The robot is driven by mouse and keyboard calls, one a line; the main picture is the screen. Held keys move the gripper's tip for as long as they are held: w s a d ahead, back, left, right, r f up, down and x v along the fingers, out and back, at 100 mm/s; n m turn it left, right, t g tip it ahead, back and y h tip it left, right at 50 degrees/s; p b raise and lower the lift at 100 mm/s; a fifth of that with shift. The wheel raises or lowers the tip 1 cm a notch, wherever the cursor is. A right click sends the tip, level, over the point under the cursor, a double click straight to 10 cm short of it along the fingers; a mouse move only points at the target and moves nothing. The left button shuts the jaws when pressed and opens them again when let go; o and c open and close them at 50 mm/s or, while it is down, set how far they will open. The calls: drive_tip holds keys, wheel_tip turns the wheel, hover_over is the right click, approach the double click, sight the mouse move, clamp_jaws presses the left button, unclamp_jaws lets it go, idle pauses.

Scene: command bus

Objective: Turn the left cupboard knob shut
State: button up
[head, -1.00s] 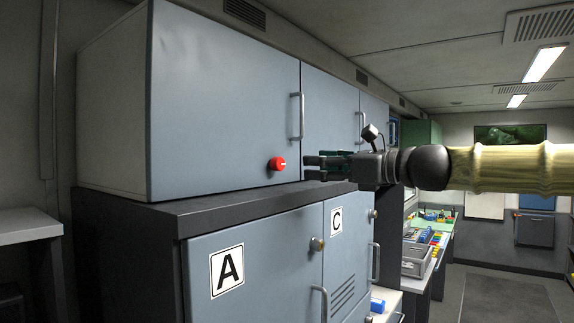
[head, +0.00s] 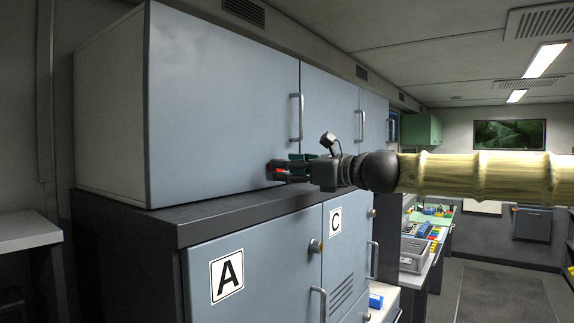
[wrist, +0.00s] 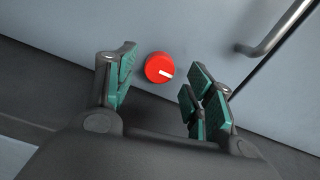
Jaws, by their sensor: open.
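The red round knob (wrist: 159,68) with a white pointer line sits on the blue-grey upper left cupboard door (head: 215,100), near its lower right corner. In the wrist view its white line points right and slightly down. My gripper (wrist: 160,90) is open, with green-padded fingers on either side of the knob, and shows no clear contact. In the head view the gripper (head: 277,172) reaches in from the right and hides most of the knob. The door looks closed.
A vertical bar handle (head: 297,118) stands right of the knob on the same door; it also shows in the wrist view (wrist: 278,30). A dark ledge (head: 200,222) runs just below the upper cupboards. Lower doors marked A (head: 227,275) and C have small metal knobs.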

drive_tip(key=shift+w+a, duration=0.2)
drive_tip(key=shift+a, duration=0.2)
drive_tip(key=shift+c, duration=0.2)
drive_tip(key=c, duration=1)
